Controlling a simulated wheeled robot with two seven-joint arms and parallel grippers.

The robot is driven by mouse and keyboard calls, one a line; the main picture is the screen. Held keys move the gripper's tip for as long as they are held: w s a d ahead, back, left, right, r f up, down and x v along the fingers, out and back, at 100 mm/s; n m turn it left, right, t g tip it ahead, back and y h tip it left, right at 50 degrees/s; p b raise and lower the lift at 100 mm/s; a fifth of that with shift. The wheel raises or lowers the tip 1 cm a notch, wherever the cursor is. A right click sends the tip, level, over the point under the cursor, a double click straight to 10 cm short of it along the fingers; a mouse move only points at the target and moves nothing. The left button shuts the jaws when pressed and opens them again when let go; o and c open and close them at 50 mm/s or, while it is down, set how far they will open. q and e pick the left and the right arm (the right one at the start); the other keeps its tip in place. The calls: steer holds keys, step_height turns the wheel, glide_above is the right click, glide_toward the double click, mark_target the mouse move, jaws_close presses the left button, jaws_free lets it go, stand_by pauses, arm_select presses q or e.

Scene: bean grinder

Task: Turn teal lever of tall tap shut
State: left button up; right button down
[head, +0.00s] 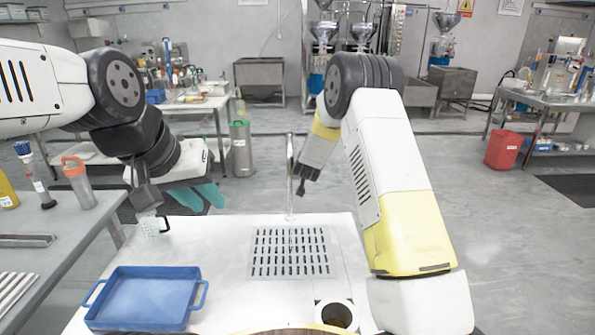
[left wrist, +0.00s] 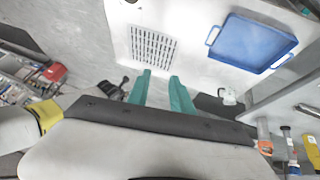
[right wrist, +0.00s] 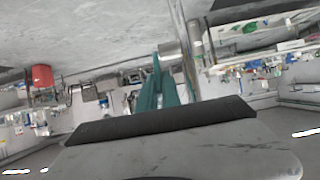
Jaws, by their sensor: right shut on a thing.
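The tall tap (head: 290,178) is a thin chrome post standing upright at the back edge of the white table. It also shows in the right wrist view (right wrist: 184,42), close beside my right gripper (right wrist: 160,80). The right gripper's teal fingers are close together, shut on the teal lever. The lever is hard to tell from the fingers, and the fingertips are not clear in the head view. My left gripper (head: 212,195) has teal fingers behind the table's left back edge. In the left wrist view the left gripper (left wrist: 160,74) is open and empty.
A perforated drain plate (head: 291,272) lies in front of the tap. A blue tray (head: 148,298) is at front left, and a white mug (head: 152,228) stands near the back left corner. A round opening (head: 337,316) is at front right.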

arm_select(q)
steer(key=w+n, duration=0.1)
steer(key=w+d+n+g, duration=0.1)
steer(key=w, duration=0.1)
steer(key=w+d+n+g+h, duration=0.1)
steer(key=w, duration=0.1)
steer(key=shift+d+f, duration=0.1)
steer(key=shift+d, duration=0.1)
jaws_close()
steer(key=w+d+f+n+g+h, duration=0.35)
steer(key=w+f+n, duration=0.25)
steer(key=w, duration=0.4)
steer(key=w+d+f+n+g+h, duration=0.25)
steer(key=w+d+f+n, duration=0.25)
steer(key=w, duration=0.5)
steer(key=w+a+f+n+t+h, duration=0.3)
steer(key=w+f+n+t+h, duration=0.3)
steer(key=w+f+n+h, duration=0.7)
steer(key=w+d+r+n+y, duration=0.2)
steer(key=w+d+n+y, duration=0.1)
steer(key=w+d, duration=0.5)
steer(key=shift+d+n, duration=0.4)
steer(key=shift+d, duration=0.4)
